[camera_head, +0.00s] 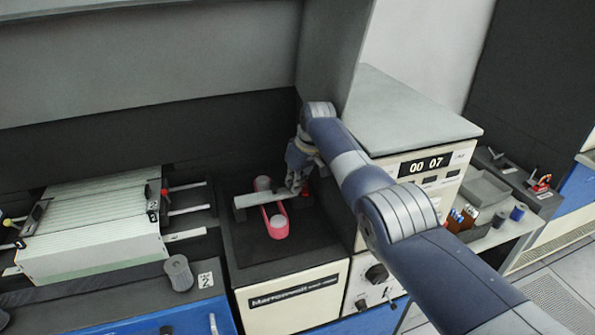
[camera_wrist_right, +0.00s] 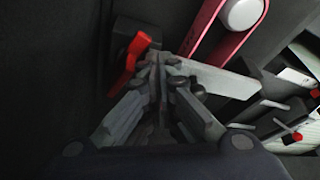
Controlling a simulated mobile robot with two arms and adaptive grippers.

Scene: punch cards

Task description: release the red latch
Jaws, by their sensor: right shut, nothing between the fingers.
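A red latch (camera_wrist_right: 130,62) on a black block shows in the right wrist view, just left of my fingertips. In the head view only a small part of the red latch (camera_head: 305,190) shows beside my right gripper; the rest is hidden. My right gripper (camera_head: 294,187) is shut and empty, pointing down close to the latch. It also shows in the right wrist view (camera_wrist_right: 158,62). I cannot tell whether it touches the latch. A pale flat bar (camera_head: 254,199) lies by the fingers, over a pinkish-red loop with white round ends (camera_head: 278,228). My left gripper is not in view.
A stack of cards (camera_head: 95,225) lies in a rack at left, with small red-marked parts at its sides. A grey cabinet (camera_head: 410,115) with a "00 07" display stands right of the gripper. Pens and spools lie farther right. A dark wall rises behind.

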